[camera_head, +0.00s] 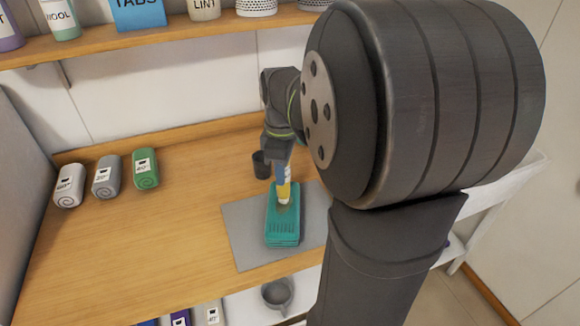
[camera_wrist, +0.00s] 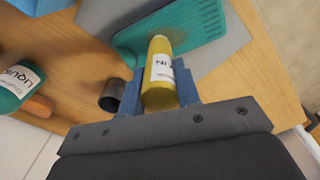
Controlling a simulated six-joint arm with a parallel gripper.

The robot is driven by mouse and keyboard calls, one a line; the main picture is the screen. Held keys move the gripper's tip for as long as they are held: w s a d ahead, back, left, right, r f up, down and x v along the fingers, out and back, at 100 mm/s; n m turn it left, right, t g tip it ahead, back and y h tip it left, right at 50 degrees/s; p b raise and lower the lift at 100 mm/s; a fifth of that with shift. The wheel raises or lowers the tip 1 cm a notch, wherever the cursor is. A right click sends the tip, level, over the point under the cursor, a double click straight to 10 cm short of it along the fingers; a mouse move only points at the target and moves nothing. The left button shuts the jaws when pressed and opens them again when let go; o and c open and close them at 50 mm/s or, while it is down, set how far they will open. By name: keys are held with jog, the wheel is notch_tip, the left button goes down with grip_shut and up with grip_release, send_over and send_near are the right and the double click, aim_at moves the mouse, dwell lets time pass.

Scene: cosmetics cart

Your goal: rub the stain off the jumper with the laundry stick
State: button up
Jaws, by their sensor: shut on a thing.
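My gripper (camera_wrist: 158,92) is shut on a yellow laundry stick (camera_wrist: 160,90) with a white label, between its blue fingers. In the head view the stick (camera_head: 283,190) points down at the teal folded jumper (camera_head: 284,229). Its tip is at the jumper's upper part; I cannot tell whether it touches. The jumper also shows in the wrist view (camera_wrist: 200,25), beyond the stick's tip. A small brownish mark, perhaps the stain, shows near the tip in the head view, partly hidden by the stick. The jumper lies on a grey mat (camera_head: 243,228).
A dark cup (camera_head: 261,165) stands behind the mat. Three rolled items, white (camera_head: 69,186), grey (camera_head: 107,177) and green (camera_head: 145,169), lie at the left. A teal bottle (camera_wrist: 18,85) shows in the wrist view. A shelf (camera_head: 130,38) runs above. The wooden top between is clear.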

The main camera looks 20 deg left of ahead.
jog(key=shift+s+d, duration=0.95)
jog(key=shift+s, duration=1.6)
notch_tip(320, 180, up, 8)
jog(key=shift+f, duration=0.15)
